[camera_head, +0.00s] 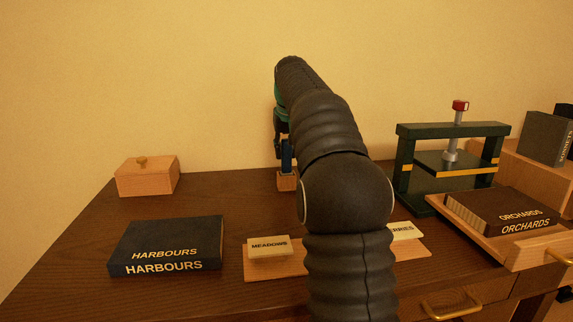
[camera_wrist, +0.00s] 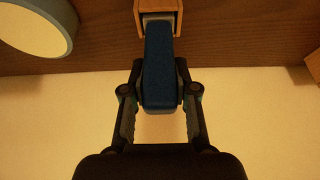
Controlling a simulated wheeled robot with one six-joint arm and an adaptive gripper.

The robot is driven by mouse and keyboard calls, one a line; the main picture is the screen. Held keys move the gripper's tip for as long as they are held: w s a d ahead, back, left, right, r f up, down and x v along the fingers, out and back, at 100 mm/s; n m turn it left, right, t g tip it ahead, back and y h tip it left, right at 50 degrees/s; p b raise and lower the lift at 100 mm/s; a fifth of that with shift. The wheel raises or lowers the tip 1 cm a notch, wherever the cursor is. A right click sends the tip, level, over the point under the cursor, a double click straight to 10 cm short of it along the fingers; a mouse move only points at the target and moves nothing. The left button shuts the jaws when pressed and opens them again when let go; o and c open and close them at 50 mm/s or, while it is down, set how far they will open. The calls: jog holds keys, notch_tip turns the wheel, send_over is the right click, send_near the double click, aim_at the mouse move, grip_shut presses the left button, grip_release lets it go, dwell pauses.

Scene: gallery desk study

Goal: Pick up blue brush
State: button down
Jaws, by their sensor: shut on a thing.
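The blue brush (camera_head: 287,157) stands upright at the back of the desk, its lower end at a small wooden block (camera_head: 286,181). In the wrist view the blue brush (camera_wrist: 159,65) runs from the wooden block (camera_wrist: 142,22) at the top edge down between my fingers, with a pale band by the block. My gripper (camera_wrist: 160,92) is shut on the brush, one finger on each side. In the head view my gripper (camera_head: 283,136) is partly hidden behind my arm. I cannot tell whether the brush's lower end is inside the block or just above it.
A wooden box (camera_head: 147,177) and the HARBOURS book (camera_head: 166,243) lie left. A board with label cards (camera_head: 270,246) is in front. A green press (camera_head: 404,176) and a tray (camera_head: 512,255) with the ORCHARDS book (camera_head: 500,211) stand right. A round pale object (camera_wrist: 35,24) shows in the wrist view.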

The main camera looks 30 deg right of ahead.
notch_tip(320, 180, up, 4)
jog(key=shift+r+p, duration=0.1)
jog(key=shift+p, duration=0.65)
jog(key=s+d+r, duration=0.6)
jog(key=d, duration=0.3)
jog(key=shift+s+d+r, duration=0.3)
jog(key=shift+r, duration=0.1)
